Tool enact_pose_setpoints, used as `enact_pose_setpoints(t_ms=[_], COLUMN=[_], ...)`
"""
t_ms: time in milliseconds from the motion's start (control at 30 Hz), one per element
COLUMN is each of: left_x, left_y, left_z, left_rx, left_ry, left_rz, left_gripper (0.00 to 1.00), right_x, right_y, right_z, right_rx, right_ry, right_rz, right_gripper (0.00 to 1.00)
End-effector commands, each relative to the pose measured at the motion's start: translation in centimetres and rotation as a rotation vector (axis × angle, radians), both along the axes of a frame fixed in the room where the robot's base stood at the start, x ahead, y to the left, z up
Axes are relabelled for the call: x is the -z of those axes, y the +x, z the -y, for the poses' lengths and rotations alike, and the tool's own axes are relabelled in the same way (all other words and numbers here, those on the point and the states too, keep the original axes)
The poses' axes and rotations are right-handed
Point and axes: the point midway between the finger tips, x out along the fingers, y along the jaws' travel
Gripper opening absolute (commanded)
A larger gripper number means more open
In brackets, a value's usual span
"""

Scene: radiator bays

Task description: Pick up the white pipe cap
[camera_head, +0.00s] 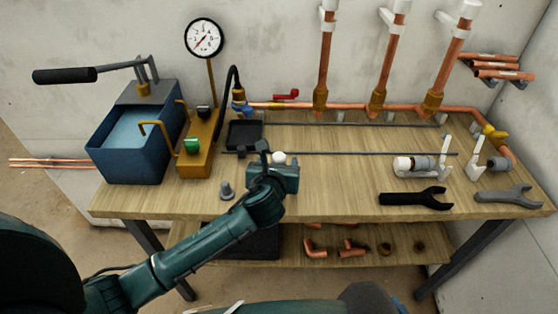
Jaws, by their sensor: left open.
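A small white pipe cap (278,157) sits on the wooden workbench (330,165), just right of the black tray. My left gripper (279,163) reaches in from the lower left and is open over the bench at the cap. Its dark fingers show on both sides of the cap, and its teal body hides the cap's near part. I cannot tell whether the fingers touch the cap. My right gripper is not in view.
A black tray (244,135) and a grey fitting (227,190) are close by. A blue water tank (138,140) with pump and gauge (204,38) stands left. Copper pipes (325,60) rise at the back. Wrenches (412,198) lie right. The bench's middle is clear.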

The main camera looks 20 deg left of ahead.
Motion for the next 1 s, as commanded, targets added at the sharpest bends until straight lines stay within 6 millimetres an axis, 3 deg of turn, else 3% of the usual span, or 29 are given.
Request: enact_pose_setpoints(t_ms=[133,367,900,1000], left_x=[0.52,0.55,0.56,0.55], left_y=[1.28,1.38,1.35,1.34], left_z=[-0.06,-0.09,-0.11,-0.11], left_rx=[0.001,0.002,0.002,0.002], left_ry=[-0.002,-0.002,-0.001,-0.001], left_rz=[0.0,0.0,0.0,0.0], left_gripper=[0.58,0.58,0.15,0.11], right_x=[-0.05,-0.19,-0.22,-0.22], right_y=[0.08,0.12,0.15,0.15], right_z=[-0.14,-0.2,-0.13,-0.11], right_rx=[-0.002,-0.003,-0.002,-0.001], right_ry=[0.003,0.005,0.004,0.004], right_rz=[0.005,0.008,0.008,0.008], right_gripper=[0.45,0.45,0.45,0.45])
